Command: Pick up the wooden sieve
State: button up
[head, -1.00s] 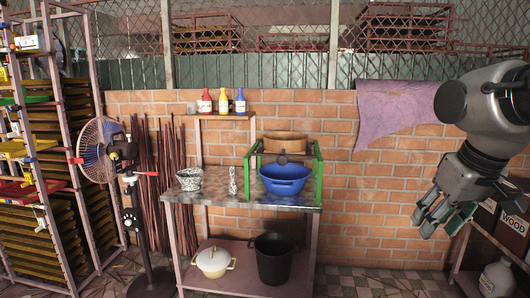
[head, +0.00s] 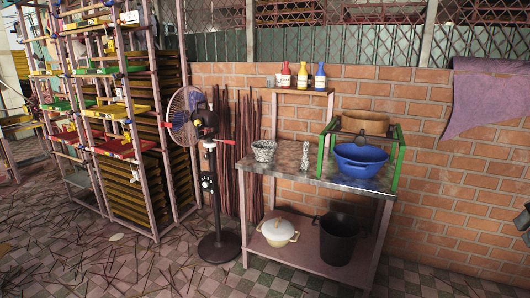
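Only a small grey part of my gripper (head: 522,218) shows at the right picture edge, well apart from the sieve. Its fingers are mostly cut off, so its opening cannot be seen.
A standing fan (head: 192,118) and tall racks (head: 105,110) with trays stand to the left. A patterned bowl (head: 264,150) is on the table. A lidded pot (head: 278,232) and black bucket (head: 337,238) are on the lower shelf. The front-left floor has scattered sticks.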

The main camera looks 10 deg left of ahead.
aim_at(372, 123)
jog(key=i+l+u, duration=0.15)
jog(key=i+l, duration=0.2)
jog(key=i+l+u, duration=0.15)
jog(key=i+l, duration=0.25)
jog(key=i+l+u, duration=0.15)
jog(key=i+l, duration=0.2)
jog(key=i+l+u, duration=0.15)
jog(key=i+l, duration=0.2)
jog(key=l, duration=0.2)
jog(key=i+l+u, duration=0.15)
jog(key=i+l, duration=0.15)
jog(key=l, duration=0.2)
